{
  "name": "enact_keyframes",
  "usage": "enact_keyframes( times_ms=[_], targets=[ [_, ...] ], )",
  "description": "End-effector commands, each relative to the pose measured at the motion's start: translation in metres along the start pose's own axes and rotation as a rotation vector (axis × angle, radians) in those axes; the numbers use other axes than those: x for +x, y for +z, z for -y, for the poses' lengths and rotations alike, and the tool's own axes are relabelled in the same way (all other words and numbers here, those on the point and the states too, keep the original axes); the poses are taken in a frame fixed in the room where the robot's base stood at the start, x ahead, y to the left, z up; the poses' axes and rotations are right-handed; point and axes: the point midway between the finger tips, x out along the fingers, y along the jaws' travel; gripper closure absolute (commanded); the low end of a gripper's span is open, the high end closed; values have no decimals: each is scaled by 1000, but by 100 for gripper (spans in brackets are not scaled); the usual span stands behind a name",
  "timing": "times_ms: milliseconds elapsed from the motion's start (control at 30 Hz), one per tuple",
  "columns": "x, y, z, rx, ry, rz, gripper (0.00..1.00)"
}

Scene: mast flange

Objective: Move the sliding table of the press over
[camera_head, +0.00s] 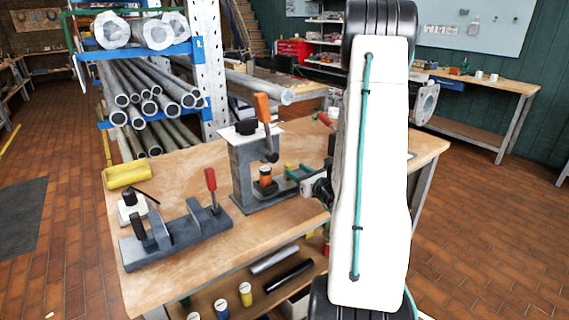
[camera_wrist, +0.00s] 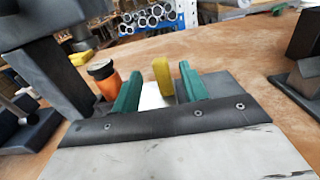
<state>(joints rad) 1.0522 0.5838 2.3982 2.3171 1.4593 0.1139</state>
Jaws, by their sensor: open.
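The grey press (camera_head: 245,170) stands on the wooden workbench, with an orange-handled lever (camera_head: 262,108) at its top. An orange cylinder with a dark top (camera_head: 265,177) sits low at the press; it shows left of my fingers in the wrist view (camera_wrist: 108,84). My gripper (camera_head: 298,173) is at the press's right side, its green fingers apart and empty. In the wrist view, a yellow upright piece (camera_wrist: 162,76) appears between the fingers (camera_wrist: 158,90); I cannot tell how deep between them it stands. A grey slab lies behind the right finger. The sliding table is not clearly distinguishable.
A dark fixture with a red handle (camera_head: 175,235) stands on the bench (camera_head: 160,285) at the left, near a yellow pad (camera_head: 127,175). A rack of pipes (camera_head: 150,95) stands behind. My white arm hides the bench's right part.

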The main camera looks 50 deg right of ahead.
Motion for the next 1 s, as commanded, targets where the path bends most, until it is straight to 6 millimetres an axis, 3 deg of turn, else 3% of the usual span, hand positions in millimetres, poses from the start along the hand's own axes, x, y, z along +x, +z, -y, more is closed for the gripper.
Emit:
enact_keyframes(
  times_ms=[500,833,867,1000],
  targets=[
    [70,1,0,3,-1,3,56],
    [75,1,0,4,-2,2,56],
    [75,1,0,4,-2,2,59],
    [75,1,0,3,-2,2,98]
  ],
)
